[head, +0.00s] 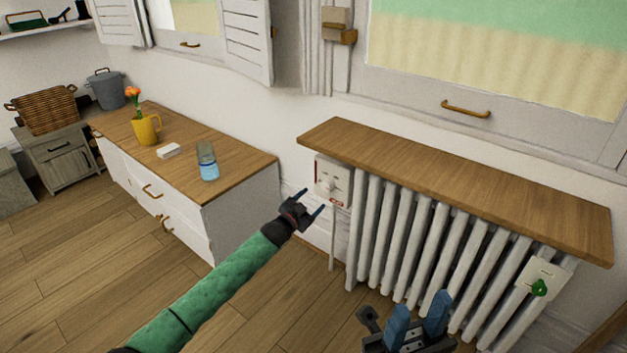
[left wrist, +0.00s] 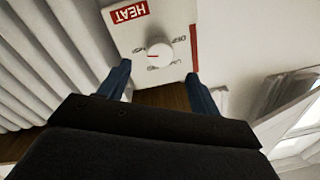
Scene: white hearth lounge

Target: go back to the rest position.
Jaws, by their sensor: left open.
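My left gripper (head: 314,200), at the end of the green-sleeved arm, is open and empty in front of the left end of the radiator. Near it is a white heat panel (head: 331,181) on the wall side. In the left wrist view the panel (left wrist: 125,35) has a red HEAT label and a round white knob (left wrist: 159,54). The knob shows between and beyond my left fingertips (left wrist: 157,76), with nothing between the jaws. My right gripper (head: 420,303) is at the bottom edge of the head view, its blue fingers apart and empty, in front of the radiator.
A wooden shelf (head: 450,185) tops the white radiator (head: 400,235). A panel with a green knob (head: 540,287) is at its right. Floor (head: 90,260) at left is clear.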

